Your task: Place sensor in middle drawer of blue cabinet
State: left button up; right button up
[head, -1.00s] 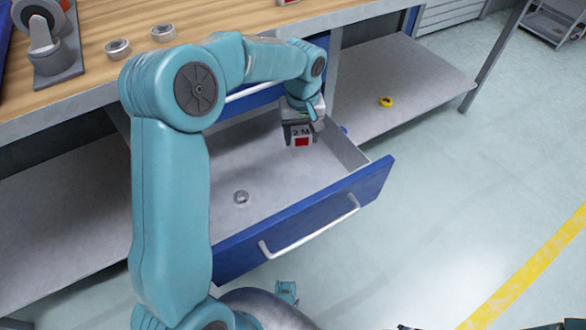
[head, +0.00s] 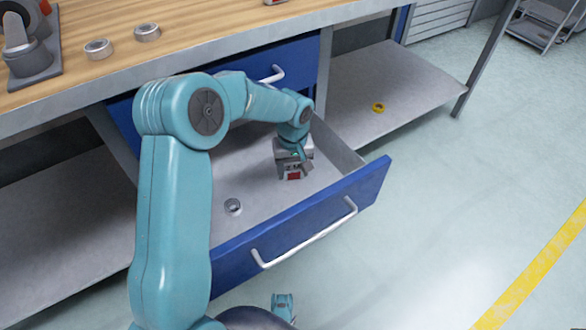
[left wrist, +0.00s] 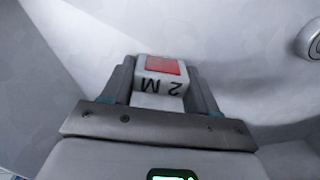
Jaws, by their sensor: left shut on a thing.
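The sensor (head: 293,173) is a small pale block with a red face and dark "2 M" lettering. My left gripper (head: 292,176) is shut on it, inside the open blue drawer (head: 310,221), toward its right side. In the left wrist view the sensor (left wrist: 160,76) sits between the two fingers (left wrist: 160,85). I cannot tell whether it touches the drawer floor. The blue cabinet (head: 303,62) is under the workbench, with a closed drawer above the open one. My right gripper is not in view.
A metal ring (head: 233,207) lies in the drawer, left of the sensor; it also shows in the left wrist view (left wrist: 312,40). Two more rings (head: 99,49) are on the wooden bench. A yellow roll (head: 378,107) lies on the lower shelf.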

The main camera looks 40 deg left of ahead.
aim_at(293, 166)
pick_arm(q)
jog(key=shift+f, duration=0.2)
jog(key=o, duration=1.1)
notch_tip(293, 166, up, 12)
jog(key=p, duration=0.4)
jog(key=shift+r, duration=0.25)
